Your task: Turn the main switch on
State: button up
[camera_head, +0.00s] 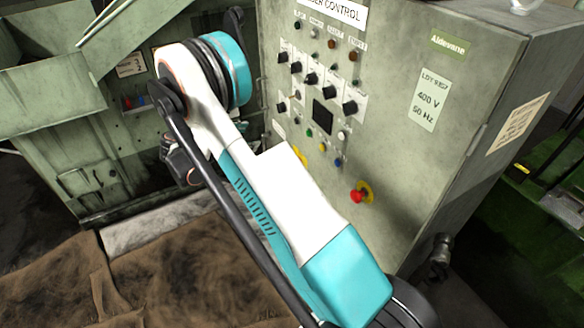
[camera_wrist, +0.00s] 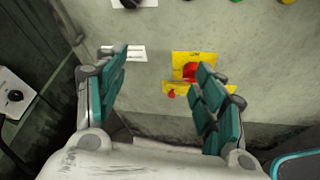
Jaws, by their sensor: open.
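In the wrist view, a red knob (camera_wrist: 190,72) sits on a yellow plate (camera_wrist: 181,58) on the grey-green panel face; this looks like the main switch. The plate's lettering is too small to read. A small red part (camera_wrist: 171,93) hangs at its lower yellow strip. My gripper (camera_wrist: 163,62) is open and empty, its fingers pointing at the panel. The right finger overlaps the right side of the knob and plate; the left finger is well to its left. I cannot tell the knob's turn position.
In the head view, the control cabinet (camera_head: 395,45) carries several black knobs, buttons and a red mushroom button (camera_head: 358,196) on yellow. My arm crosses in front of the cabinet and hides its lower left. A white label (camera_wrist: 124,53) is behind the left finger. Green machinery (camera_head: 100,165) stands left.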

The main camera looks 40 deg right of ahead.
jog(key=s+d+f+n+g+h+b, duration=0.1)
jog(key=s+f+n+g+h+b, duration=0.25)
jog(key=f, duration=1.25)
jog(key=shift+m, duration=0.85)
jog(key=x, duration=0.9)
jog(key=s+p+x, duration=0.1)
jog(key=x, duration=0.4)
jog(key=shift+a+f, duration=0.15)
jog(key=shift+f, duration=0.05)
jog(key=shift+c, duration=0.3)
jog(key=c, duration=1)
